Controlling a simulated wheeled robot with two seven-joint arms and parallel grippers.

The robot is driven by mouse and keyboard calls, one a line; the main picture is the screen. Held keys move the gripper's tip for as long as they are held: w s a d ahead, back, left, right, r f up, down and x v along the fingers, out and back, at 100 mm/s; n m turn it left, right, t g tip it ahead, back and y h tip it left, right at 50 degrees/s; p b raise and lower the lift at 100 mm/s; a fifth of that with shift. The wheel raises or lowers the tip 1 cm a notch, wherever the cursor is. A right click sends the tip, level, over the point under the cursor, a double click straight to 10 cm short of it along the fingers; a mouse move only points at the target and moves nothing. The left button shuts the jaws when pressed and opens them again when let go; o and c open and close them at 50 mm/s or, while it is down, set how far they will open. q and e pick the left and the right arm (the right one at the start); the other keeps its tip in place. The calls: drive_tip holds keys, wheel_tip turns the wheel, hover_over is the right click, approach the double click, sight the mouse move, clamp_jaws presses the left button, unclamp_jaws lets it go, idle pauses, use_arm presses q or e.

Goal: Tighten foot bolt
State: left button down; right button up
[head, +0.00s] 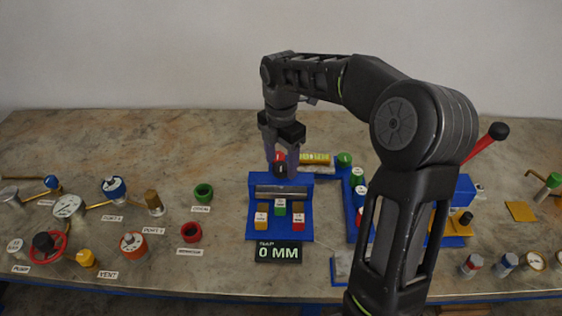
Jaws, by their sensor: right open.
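My right gripper (281,166) points down over the back of a blue fixture (252,188), near the middle of the table. Its two fingers are apart, one on each side of a small red and black knob-like part (280,158). I cannot tell whether they touch it. A grey cylinder lies across the fixture (281,192), with several coloured, labelled blocks in front of it. A black display (278,253) at the front reads 0 MM. No label in view clearly names the foot bolt. My left gripper is out of view.
My right arm hides part of the right side. The back left table is clear.

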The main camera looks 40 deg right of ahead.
drive_tip(key=shift+f, duration=0.35)
drive_tip(key=shift+c, duration=0.6)
clamp_jaws()
